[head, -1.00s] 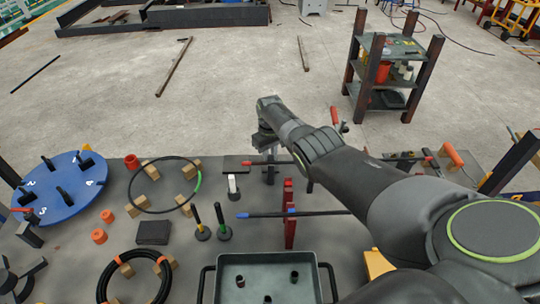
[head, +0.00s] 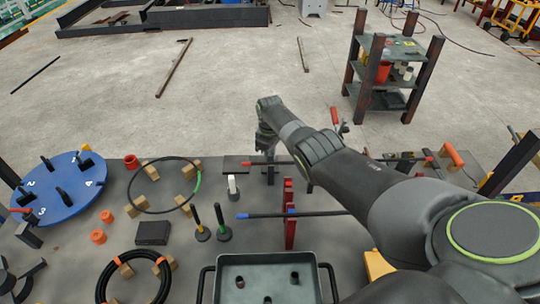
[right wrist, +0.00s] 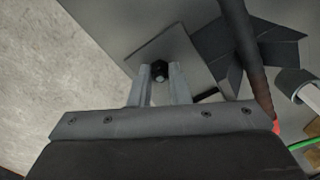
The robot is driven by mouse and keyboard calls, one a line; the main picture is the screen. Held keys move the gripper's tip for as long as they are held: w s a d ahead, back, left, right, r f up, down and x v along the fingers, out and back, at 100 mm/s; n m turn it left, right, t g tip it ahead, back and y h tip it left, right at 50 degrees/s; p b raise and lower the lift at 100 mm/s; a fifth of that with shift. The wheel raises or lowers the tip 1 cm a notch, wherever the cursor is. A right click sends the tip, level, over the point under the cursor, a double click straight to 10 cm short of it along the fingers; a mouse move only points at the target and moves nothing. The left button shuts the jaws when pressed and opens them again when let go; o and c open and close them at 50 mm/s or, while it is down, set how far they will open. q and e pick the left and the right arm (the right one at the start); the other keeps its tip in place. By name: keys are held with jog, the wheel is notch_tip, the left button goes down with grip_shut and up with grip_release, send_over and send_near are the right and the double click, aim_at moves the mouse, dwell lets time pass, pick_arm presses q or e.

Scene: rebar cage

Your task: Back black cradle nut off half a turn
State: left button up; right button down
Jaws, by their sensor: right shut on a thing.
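In the right wrist view, a small black nut (right wrist: 160,68) sits between the two pale fingers of my right gripper (right wrist: 159,80). The fingers are shut on the nut's sides, in front of a flat grey plate (right wrist: 185,45). In the head view my right arm reaches in from the right, and my right gripper (head: 267,142) points down at the dark cradle (head: 270,173) near the bench's far edge. The nut is hidden there by the wrist. My left gripper is not in view.
A rod with a red tip (head: 246,163) passes by the cradle. A red stand (head: 289,240) holds a blue-marked bar (head: 262,215) nearer.

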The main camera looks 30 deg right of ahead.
jog(key=c, duration=1.4)
grip_release()
jog(key=shift+o, duration=0.2)
jog(key=shift+r, duration=0.1)
jog(key=shift+r, duration=0.3)
notch_tip(320, 180, up, 5)
jog(key=shift+p, duration=1.1)
notch_tip(320, 180, up, 12)
jog(key=shift+f+b, duration=0.2)
jog(key=shift+b, duration=0.2)
